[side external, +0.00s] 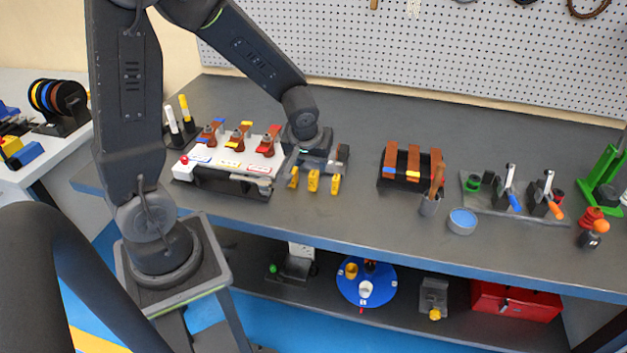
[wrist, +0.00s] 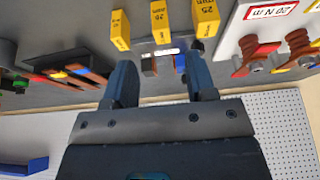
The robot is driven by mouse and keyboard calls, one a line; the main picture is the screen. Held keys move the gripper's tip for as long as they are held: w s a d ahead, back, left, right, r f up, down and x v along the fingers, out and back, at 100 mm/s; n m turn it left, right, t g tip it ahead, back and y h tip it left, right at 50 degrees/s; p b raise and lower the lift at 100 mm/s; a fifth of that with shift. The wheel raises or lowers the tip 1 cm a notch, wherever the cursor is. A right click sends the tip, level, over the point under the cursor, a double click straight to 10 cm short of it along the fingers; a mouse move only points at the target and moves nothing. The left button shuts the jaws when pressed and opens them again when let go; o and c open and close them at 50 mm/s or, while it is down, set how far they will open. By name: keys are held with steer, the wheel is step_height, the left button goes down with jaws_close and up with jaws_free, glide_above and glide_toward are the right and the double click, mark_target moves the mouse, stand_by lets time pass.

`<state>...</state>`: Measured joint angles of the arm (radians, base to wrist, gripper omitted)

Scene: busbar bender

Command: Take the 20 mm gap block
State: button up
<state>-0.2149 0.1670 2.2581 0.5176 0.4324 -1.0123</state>
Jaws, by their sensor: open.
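Three yellow gap blocks stand in a row on the grey bench. In the side external view they are the left block (side external: 293,177), the middle block (side external: 313,181) and the right block (side external: 335,184). In the wrist view the order is reversed: the right block (wrist: 205,18) seems to read 25 mm, the middle block (wrist: 160,22) has a blurred label that may be 20 mm, and the left block (wrist: 120,30) is hard to read. My gripper (wrist: 162,78) is open and empty, fingers pointing toward the row, the middle block roughly between their lines. No block is touched.
A white board (side external: 228,157) with brown-red posts stands just left of the blocks. A rack of copper bars (side external: 411,165), a grey cup (side external: 430,204) and a blue-topped tin (side external: 462,221) stand to the right. Bare bench lies between blocks and rack.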

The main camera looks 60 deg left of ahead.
mark_target(314, 173)
steer(key=shift+x, duration=2.9)
steer(key=shift+a, duration=0.2)
steer(key=shift+r, duration=0.1)
jaws_close()
